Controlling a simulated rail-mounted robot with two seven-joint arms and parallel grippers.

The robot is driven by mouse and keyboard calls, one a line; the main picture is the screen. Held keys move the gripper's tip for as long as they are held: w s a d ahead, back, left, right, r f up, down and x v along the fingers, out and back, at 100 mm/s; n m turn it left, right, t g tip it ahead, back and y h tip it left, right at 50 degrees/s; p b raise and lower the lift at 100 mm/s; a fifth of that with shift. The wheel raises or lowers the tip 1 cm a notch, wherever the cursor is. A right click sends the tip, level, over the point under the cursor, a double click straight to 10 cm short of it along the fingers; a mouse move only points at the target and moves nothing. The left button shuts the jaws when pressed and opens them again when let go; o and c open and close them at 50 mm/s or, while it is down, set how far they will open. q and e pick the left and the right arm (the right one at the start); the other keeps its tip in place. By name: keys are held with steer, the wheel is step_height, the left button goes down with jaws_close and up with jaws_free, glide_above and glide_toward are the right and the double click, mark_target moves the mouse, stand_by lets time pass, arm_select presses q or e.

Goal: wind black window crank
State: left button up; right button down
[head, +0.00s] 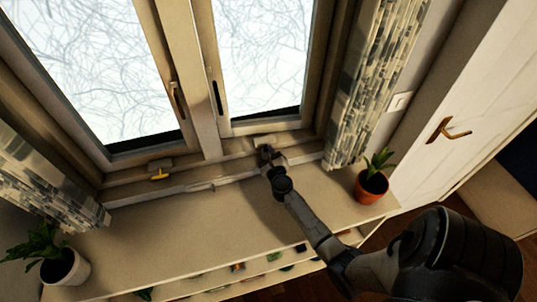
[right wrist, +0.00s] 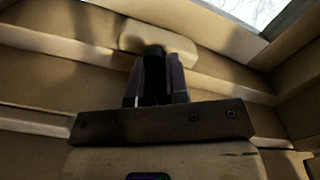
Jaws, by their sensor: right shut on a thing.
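My right gripper (head: 270,157) reaches across the sill to the lower frame of the right window. In the right wrist view its two fingers (right wrist: 157,88) are shut on the black window crank (right wrist: 154,62), which shows as a dark upright shape between them. The crank comes out of a pale rounded mount (right wrist: 160,40) on the wooden frame. In the head view the gripper covers most of the crank, so its turn angle cannot be told. My left gripper is in neither view.
A yellow crank (head: 159,177) sits on the left window's lower frame. A plant in a terracotta pot (head: 370,187) stands right of my right arm, near the curtain (head: 375,75). A plant in a white pot (head: 66,268) stands far left. The middle of the sill (head: 190,235) is clear.

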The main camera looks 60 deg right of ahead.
steer(key=m, duration=0.2)
steer(key=shift+m+b, duration=0.35)
steer(key=shift+m, duration=0.05)
steer(key=m, duration=0.2)
steer(key=shift+m, duration=0.3)
steer(key=m, duration=0.2)
steer(key=shift+r+m+b, duration=0.1)
steer(key=shift+m+b, duration=0.2)
steer(key=shift+m, duration=0.8)
steer(key=c, duration=1.4)
jaws_free()
